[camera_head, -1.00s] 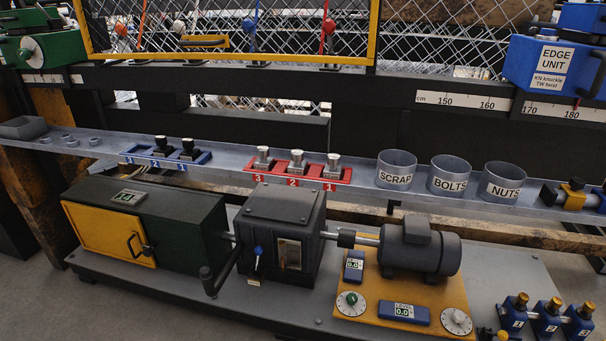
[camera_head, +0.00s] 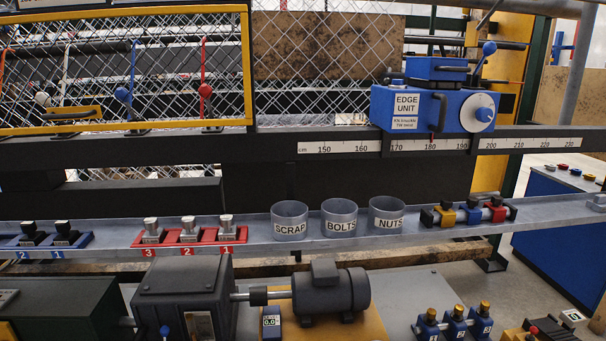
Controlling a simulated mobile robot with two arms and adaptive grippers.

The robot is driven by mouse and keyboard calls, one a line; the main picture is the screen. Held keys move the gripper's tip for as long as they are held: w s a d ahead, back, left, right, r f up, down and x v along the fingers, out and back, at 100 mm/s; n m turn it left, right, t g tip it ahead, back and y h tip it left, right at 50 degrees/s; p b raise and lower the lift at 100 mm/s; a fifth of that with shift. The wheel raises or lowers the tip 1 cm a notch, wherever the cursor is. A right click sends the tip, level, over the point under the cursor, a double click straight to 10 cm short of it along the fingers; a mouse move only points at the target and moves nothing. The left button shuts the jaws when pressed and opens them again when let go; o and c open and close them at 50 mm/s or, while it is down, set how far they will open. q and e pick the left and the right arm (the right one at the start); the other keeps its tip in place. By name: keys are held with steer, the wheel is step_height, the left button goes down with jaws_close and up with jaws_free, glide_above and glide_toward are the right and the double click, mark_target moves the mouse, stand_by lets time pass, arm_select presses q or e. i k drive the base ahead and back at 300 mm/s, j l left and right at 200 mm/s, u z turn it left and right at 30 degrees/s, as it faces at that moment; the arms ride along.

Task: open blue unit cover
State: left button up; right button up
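The blue edge unit (camera_head: 430,110) sits on the black rail at the upper right, with a white label reading EDGE UNIT, a white dial with a blue knob on its right face and a blue lever above. Its dark blue upper block, which looks like the cover (camera_head: 437,69), has a black handle bar below it and lies flat on top. Neither of my grippers shows in the head view.
A scale runs along the rail below the unit. The shelf holds SCRAP (camera_head: 289,222), BOLTS (camera_head: 339,219) and NUTS (camera_head: 387,216) cups, a red tray (camera_head: 190,238) and colored clamps (camera_head: 470,212). A motor (camera_head: 325,292) stands below. A yellow-framed mesh panel (camera_head: 248,70) is at the left.

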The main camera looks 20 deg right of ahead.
mark_target(430, 67)
steer(key=z, duration=1.4)
